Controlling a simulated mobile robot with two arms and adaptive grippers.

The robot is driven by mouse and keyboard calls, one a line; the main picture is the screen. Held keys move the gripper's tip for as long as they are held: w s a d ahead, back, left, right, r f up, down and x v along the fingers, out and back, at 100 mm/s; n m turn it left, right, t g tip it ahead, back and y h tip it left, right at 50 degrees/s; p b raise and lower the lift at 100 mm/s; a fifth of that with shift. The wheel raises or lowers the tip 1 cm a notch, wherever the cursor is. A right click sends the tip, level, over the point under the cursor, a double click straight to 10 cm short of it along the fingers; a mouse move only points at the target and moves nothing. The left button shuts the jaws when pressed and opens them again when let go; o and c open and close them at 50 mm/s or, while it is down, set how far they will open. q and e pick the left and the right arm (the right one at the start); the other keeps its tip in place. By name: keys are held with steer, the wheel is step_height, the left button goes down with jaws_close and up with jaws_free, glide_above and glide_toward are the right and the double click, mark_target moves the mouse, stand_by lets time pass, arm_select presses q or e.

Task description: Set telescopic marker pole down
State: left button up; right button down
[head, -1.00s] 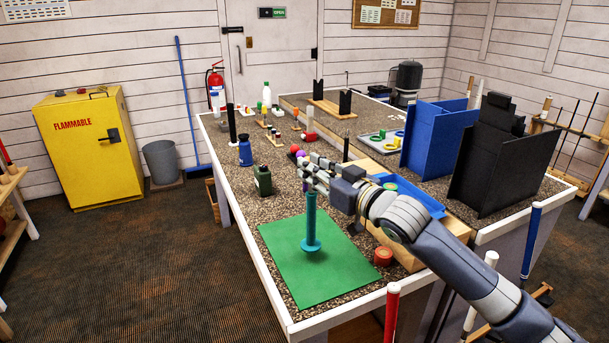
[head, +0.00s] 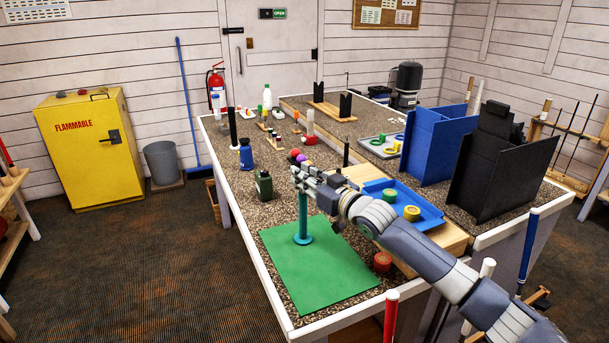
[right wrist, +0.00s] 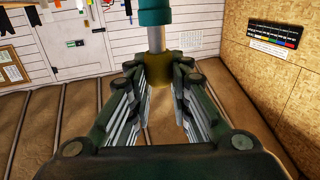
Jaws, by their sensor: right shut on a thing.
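The telescopic marker pole (head: 303,214) is upright, with a teal lower shaft and a round teal foot. My right gripper (head: 304,181) is shut on its upper part. The foot appears over the far part of the green mat (head: 315,271); I cannot tell whether it touches. In the right wrist view, the pole's grey rod (right wrist: 156,40) with a teal piece at the top rises beyond the fingers. A dull yellow section sits between my right fingertips (right wrist: 160,75). My left gripper is not in view.
A dark green bottle (head: 264,187) and a blue bottle (head: 246,154) stand left of the gripper. A red roll (head: 382,262) lies right of the mat. A blue tray (head: 432,218) holds coloured rolls. The near part of the mat is clear.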

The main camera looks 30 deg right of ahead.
steer(key=c, duration=1.5)
jaws_free()
steer(key=shift+o, duration=0.2)
steer(key=s+d+b, duration=0.2)
steer(key=s, duration=0.9)
steer(key=shift+s+d, duration=0.2)
steer(key=shift+s, duration=0.15)
steer(key=shift+f, duration=0.1)
